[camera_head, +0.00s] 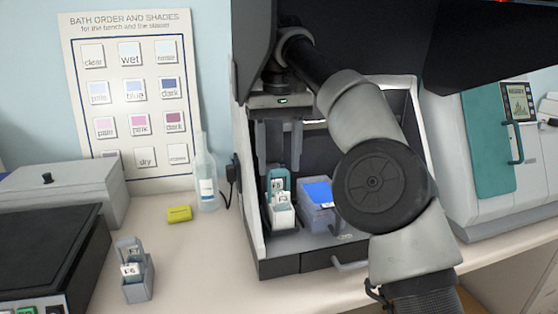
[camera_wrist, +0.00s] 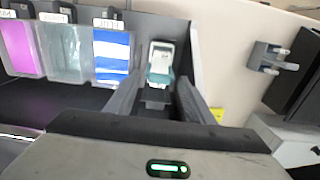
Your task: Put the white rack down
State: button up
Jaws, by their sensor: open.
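The white rack (camera_head: 282,215) stands upright at the left end inside the open stainer, with a teal part (camera_head: 279,178) right behind it and small labels on it. Its white and teal parts also show in the wrist view (camera_wrist: 160,62), near the far ends of the fingers. My gripper (camera_head: 279,150) is open, its two fingers pointing down above the rack with a visible gap to it in the head view. In the wrist view, my gripper (camera_wrist: 157,88) has its fingers spread on either side, with nothing held between them. The underside of the rack is hidden.
A blue bath (camera_head: 316,203) stands right of the rack. The wrist view shows clear (camera_wrist: 64,53) and purple (camera_wrist: 21,47) baths farther along. The stainer's left wall (camera_head: 247,200) is close. Outside are a bottle (camera_head: 207,185), a yellow block (camera_head: 179,214) and a grey holder (camera_head: 138,283).

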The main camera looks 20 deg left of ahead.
notch_tip(320, 180, up, 5)
jog(key=p, duration=0.3)
jog(key=shift+f, duration=0.1)
